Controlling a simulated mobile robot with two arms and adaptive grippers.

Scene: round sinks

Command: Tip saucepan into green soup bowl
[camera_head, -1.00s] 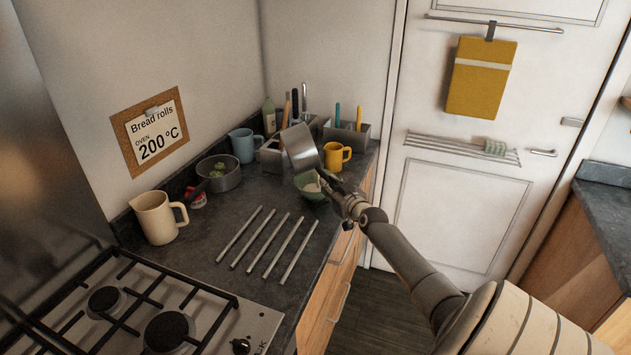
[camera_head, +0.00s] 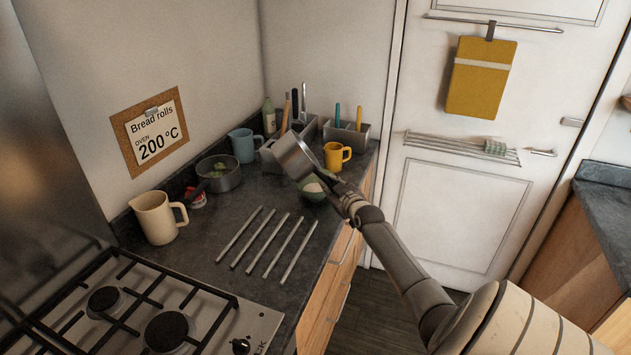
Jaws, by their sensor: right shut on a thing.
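My right gripper (camera_head: 335,189) is shut on the handle of a grey metal saucepan (camera_head: 295,156). The saucepan is in the air, tilted, above and slightly left of the green soup bowl (camera_head: 318,197). The bowl stands on the dark counter near its front edge, partly hidden by the saucepan and gripper. Something pale shows inside the bowl. I cannot see into the saucepan well enough to tell whether anything is in it. My left gripper is not in view.
Behind stand a yellow mug (camera_head: 336,155), a blue mug (camera_head: 243,146) and a grey utensil holder (camera_head: 347,133). A cream jug (camera_head: 157,217), metal bars (camera_head: 266,242) and the gas hob (camera_head: 160,305) are nearer.

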